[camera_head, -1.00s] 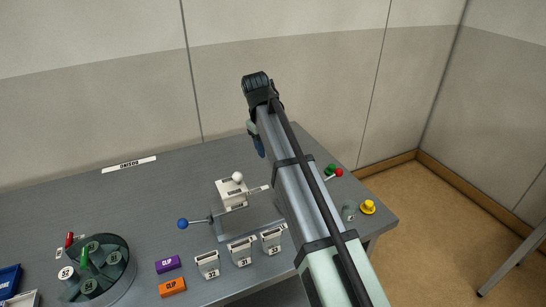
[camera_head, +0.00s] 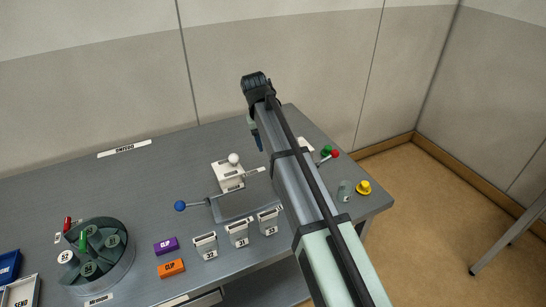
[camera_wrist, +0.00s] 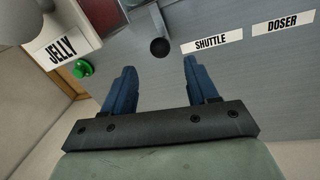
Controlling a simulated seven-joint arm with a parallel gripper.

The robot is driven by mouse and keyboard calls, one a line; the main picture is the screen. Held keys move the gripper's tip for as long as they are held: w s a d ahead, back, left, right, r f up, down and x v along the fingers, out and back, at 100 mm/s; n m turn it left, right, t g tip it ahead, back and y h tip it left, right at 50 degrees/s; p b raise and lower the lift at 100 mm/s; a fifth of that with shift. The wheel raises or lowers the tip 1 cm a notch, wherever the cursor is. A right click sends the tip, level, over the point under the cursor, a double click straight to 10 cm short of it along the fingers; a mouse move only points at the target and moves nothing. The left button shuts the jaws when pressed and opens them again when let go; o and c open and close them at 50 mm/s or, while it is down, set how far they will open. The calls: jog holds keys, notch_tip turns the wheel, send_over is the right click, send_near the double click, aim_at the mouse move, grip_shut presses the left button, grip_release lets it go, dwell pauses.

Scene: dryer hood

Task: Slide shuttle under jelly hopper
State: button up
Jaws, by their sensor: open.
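My gripper (camera_wrist: 159,66) is open and empty, with two blue fingers apart over the grey table. In the head view its blue fingertips (camera_head: 257,142) show small beside my arm. A dark round knob or hole (camera_wrist: 159,47) lies between and beyond the fingers in the wrist view; I cannot tell if it belongs to the shuttle. A SHUTTLE label (camera_wrist: 212,41) is on the surface right of it. A white body with a JELLY label (camera_wrist: 62,48), apparently the hopper, is at upper left. My arm hides part of the bench, and the shuttle itself is not clearly seen.
A DOSER label (camera_wrist: 283,23) is right of the SHUTTLE label. A white block with a white ball knob (camera_head: 233,159) and a blue-ball lever (camera_head: 180,206) stand mid-table. Several numbered cups (camera_head: 237,233) are in front. A green knob (camera_wrist: 82,68) is near the JELLY label.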

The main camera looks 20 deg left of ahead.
jog(key=shift+w+d+f, duration=0.15)
jog(key=shift+d+f, duration=0.05)
jog(key=shift+f, duration=0.95)
jog(key=shift+w+d+f, duration=0.1)
jog(key=shift+d+f, duration=0.05)
jog(key=shift+f, duration=1.05)
jog(key=shift+w+d+f, duration=0.15)
jog(key=shift+d+f, duration=0.05)
jog(key=shift+f, duration=0.95)
grip_shut()
